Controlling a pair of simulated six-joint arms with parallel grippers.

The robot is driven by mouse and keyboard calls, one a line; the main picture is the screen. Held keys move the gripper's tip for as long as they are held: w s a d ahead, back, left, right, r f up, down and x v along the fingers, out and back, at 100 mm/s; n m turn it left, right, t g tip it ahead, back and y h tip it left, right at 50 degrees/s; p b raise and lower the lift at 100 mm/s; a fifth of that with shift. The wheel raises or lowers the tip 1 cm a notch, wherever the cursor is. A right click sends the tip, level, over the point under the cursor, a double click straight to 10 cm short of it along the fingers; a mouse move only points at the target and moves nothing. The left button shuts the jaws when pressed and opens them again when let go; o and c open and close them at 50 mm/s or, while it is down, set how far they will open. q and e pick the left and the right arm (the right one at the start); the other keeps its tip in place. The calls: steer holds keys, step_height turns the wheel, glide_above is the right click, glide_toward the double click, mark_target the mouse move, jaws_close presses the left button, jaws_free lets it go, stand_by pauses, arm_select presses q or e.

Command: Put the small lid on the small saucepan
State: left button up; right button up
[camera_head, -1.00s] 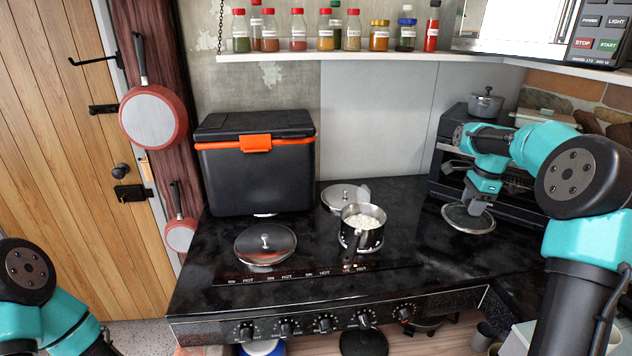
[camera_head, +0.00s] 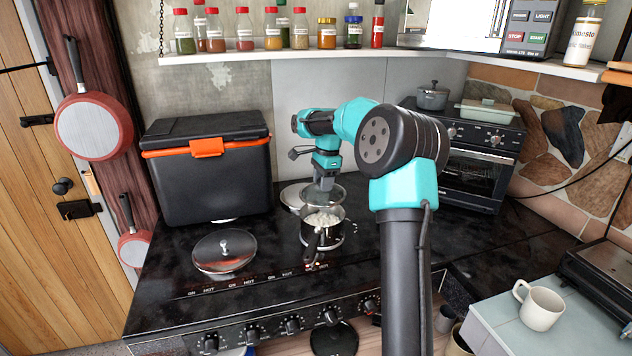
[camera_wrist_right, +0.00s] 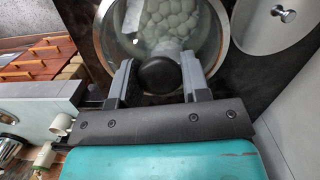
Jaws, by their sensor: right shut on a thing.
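The small saucepan (camera_head: 322,235) stands on the dark cooktop with pale round pieces inside and its handle toward the front. My right gripper (camera_head: 325,184) is shut on the black knob of the small glass lid (camera_head: 338,194). It holds the lid roughly level, above and slightly behind the saucepan's rim in the head view. In the right wrist view my gripper (camera_wrist_right: 158,80) grips the knob, and the pale pieces show through the lid's glass (camera_wrist_right: 120,30). The exact gap between lid and rim cannot be told. My left gripper is out of view.
A larger glass lid (camera_head: 224,252) lies on the cooktop left of the saucepan. Another lid (camera_head: 291,196) lies behind it, partly hidden; its metal knob shows in the wrist view. A black cooler (camera_head: 206,180) stands back left, and an oven (camera_head: 475,170) stands right.

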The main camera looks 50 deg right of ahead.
mark_target(323, 196)
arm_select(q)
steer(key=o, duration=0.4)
arm_select(e)
steer(key=shift+f, duration=2)
steer(key=shift+f, duration=0.1)
steer(key=shift+f, duration=0.75)
steer(key=shift+f, duration=0.6)
stand_by(0.3)
steer(key=o, duration=1.3)
steer(key=shift+r, duration=0.15)
